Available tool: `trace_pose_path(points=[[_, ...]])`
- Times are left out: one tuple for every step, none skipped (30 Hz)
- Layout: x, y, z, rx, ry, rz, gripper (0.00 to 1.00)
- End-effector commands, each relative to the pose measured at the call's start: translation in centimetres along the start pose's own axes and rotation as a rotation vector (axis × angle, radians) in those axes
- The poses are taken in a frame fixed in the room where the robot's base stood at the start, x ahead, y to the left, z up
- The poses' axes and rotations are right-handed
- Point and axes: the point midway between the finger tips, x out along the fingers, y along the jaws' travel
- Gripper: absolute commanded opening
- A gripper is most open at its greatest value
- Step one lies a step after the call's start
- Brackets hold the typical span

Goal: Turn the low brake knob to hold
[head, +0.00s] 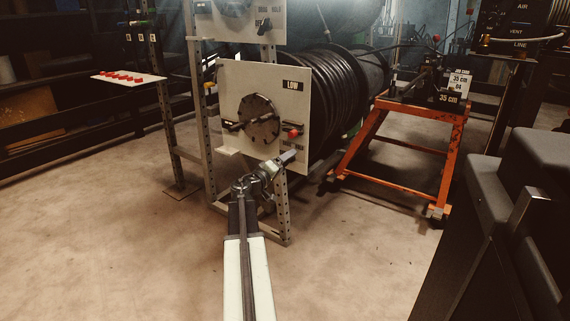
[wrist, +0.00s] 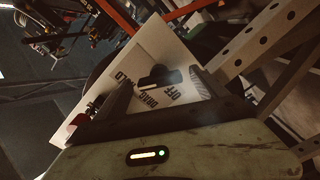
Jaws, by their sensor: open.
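The low panel (head: 268,85) is a pale upright plate marked LOW, with a dark round dial (head: 258,119) on it. The black brake knob (wrist: 160,76) shows in the wrist view, with OFF, DRAG and HOLD lettering beside it. Which label it points to I cannot tell. My gripper (head: 289,157) is at the panel's lower right in the head view, just below a red-ended control (head: 293,132). In the wrist view my gripper (wrist: 163,92) is open, its fingers either side of the knob, with no clear contact. In the head view the knob is not made out.
The panel is on a perforated metal frame (head: 211,150), with a black hose reel (head: 330,90) behind it. An orange stand (head: 400,140) is to the right. Another panel (head: 240,18) sits above. A small shelf with red pieces (head: 128,77) is at left. The floor in front is clear.

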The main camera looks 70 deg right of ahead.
Motion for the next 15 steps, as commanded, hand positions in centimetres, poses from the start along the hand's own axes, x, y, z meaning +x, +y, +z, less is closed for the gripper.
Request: trace_pose_path(points=[[-0.5, 0.0, 0.0, 0.0, 0.001, 0.0, 0.82], [-0.8, 0.0, 0.1, 0.0, 0.0, 0.0, 0.82], [-1.3, 0.1, 0.1, 0.0, 0.0, 0.0, 0.82], [-1.8, 0.1, 0.1, 0.0, 0.001, 0.0, 0.82], [-2.4, 0.1, 0.1, 0.0, 0.002, -0.001, 0.82], [-3.2, 0.0, 0.1, 0.0, 0.003, -0.001, 0.82], [-3.8, 0.1, 0.1, 0.0, 0.002, -0.001, 0.82], [-4.4, 0.1, 0.1, 0.0, 0.001, -0.001, 0.82], [-5.3, 0.1, 0.1, 0.0, 0.002, -0.002, 0.82], [-5.9, 0.0, 0.1, 0.0, 0.003, -0.002, 0.82], [-6.4, 0.0, 0.1, 0.001, 0.002, -0.001, 0.82], [-7.0, 0.0, 0.1, 0.001, 0.001, -0.001, 0.82], [-7.3, 0.0, 0.1, 0.001, 0.001, -0.001, 0.82], [-7.5, 0.0, 0.1, 0.001, 0.001, -0.001, 0.82], [-7.7, 0.0, 0.0, 0.001, 0.001, -0.001, 0.82]])
